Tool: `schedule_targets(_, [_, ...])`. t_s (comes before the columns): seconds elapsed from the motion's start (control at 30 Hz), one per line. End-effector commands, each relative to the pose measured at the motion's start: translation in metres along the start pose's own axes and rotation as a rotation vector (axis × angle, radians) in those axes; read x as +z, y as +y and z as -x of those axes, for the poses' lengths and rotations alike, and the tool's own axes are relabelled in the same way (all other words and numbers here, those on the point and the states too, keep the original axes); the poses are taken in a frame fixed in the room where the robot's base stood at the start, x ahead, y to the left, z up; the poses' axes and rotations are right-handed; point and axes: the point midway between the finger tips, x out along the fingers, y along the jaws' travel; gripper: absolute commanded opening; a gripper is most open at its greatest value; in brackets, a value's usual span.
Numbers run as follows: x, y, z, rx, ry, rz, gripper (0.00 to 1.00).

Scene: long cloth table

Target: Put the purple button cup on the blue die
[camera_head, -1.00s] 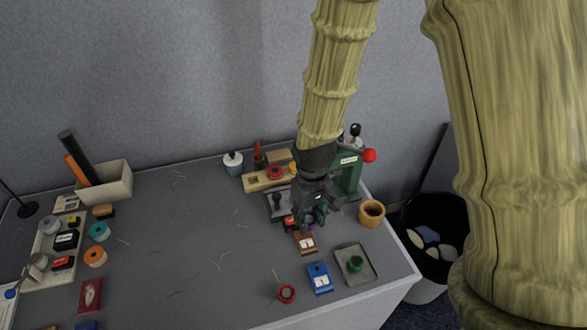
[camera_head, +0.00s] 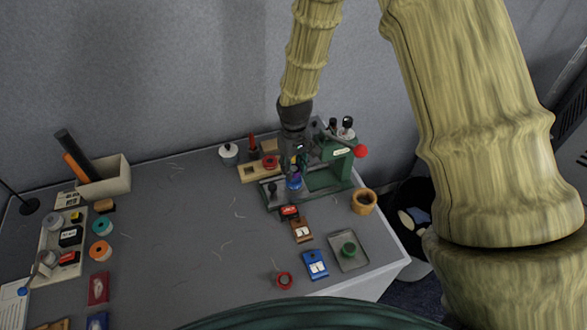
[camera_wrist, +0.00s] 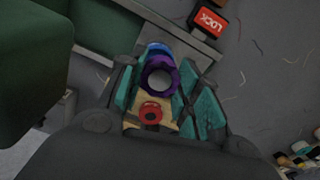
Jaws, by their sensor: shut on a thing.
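The purple button cup (camera_wrist: 161,75) shows as a ring between the teal fingers of my gripper (camera_wrist: 168,92) in the wrist view. My gripper is shut on it. A round blue piece, which looks like the blue die (camera_wrist: 157,48), peeks out just beyond the cup's rim. In the head view my gripper (camera_head: 293,169) is over the base of the green press, and the blue die (camera_head: 294,184) shows right below the fingers. The cup is mostly hidden there. I cannot tell whether the cup touches the die.
The green press (camera_head: 334,166) with a red knob stands close on the right. A red LOCK block (camera_head: 289,211) lies in front. A wooden holder with a red cup (camera_head: 270,161) is behind. A brown block (camera_head: 301,230), blue block (camera_head: 315,265) and metal tray (camera_head: 348,252) lie nearer.

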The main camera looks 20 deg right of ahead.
Motion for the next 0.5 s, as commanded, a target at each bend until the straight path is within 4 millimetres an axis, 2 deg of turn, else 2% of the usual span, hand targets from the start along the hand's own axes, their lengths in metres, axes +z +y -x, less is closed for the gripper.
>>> schedule_targets(0.1, [-0.008, 0.003, 0.0, 0.0, 0.001, 0.0, 0.13])
schedule_targets(0.27, [-0.008, 0.003, -0.004, 0.0, -0.002, 0.0, 0.13])
schedule_targets(0.5, [-0.008, 0.003, -0.023, 0.0, -0.002, 0.0, 0.13])
